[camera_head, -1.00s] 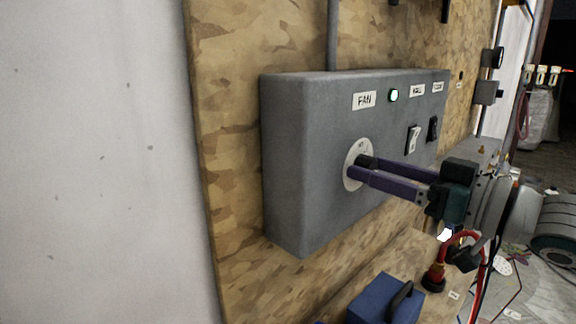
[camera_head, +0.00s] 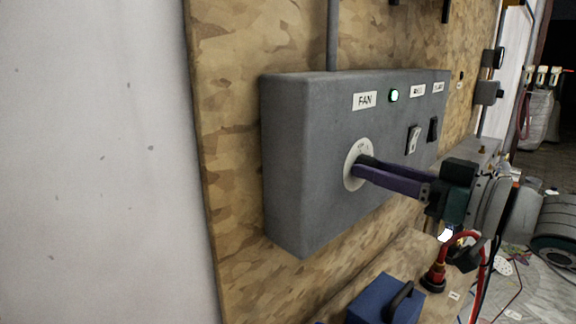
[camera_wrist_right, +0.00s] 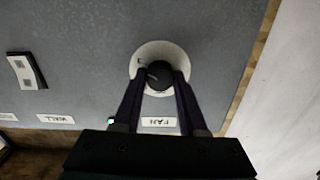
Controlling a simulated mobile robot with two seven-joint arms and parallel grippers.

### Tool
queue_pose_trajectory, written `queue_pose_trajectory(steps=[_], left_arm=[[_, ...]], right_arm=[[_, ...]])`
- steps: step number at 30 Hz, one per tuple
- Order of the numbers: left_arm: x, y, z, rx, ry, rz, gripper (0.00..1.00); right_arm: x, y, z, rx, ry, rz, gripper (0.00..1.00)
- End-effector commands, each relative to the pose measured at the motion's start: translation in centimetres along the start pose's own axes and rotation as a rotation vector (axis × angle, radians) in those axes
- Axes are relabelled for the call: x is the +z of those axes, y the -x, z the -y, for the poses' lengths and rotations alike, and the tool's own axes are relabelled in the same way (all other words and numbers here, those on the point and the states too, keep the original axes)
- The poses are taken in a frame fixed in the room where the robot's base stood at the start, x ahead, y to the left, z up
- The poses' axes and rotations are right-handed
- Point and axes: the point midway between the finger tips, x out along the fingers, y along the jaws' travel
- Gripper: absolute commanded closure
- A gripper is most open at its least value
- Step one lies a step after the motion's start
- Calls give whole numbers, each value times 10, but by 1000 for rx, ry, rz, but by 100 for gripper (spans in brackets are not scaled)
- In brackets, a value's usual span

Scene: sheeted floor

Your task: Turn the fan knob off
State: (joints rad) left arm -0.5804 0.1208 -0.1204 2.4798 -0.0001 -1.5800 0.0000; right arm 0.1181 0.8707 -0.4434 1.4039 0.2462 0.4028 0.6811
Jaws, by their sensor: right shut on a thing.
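The fan knob (camera_wrist_right: 158,74) is a round black knob on a white dial plate (camera_head: 352,152), on the front of a grey box (camera_head: 330,200). A FAN label (camera_head: 364,100) is above it, and a green light (camera_head: 394,95) glows beside the label. My right gripper (camera_head: 362,168) reaches in from the right and its purple fingers are shut on the knob. In the right wrist view the fingers (camera_wrist_right: 160,82) are on either side of the knob. In the head view the fingers hide most of the knob. My left gripper is not in view.
Two rocker switches (camera_head: 413,140) sit to the right of the dial on the same box. Below is a wooden ledge with a blue case (camera_head: 378,300) and a red hose fitting (camera_head: 436,274). A pale wall (camera_head: 90,160) is at left.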

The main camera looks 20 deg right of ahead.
Motion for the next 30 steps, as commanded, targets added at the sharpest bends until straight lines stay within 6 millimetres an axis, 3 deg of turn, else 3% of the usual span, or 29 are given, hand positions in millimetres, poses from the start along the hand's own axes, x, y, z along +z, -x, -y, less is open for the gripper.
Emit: queue_pose_trajectory(steps=[14,30], left_arm=[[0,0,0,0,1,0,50],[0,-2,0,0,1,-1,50]], right_arm=[[0,0,0,-1,99,-1,100],[0,0,0,0,574,-2,100]])
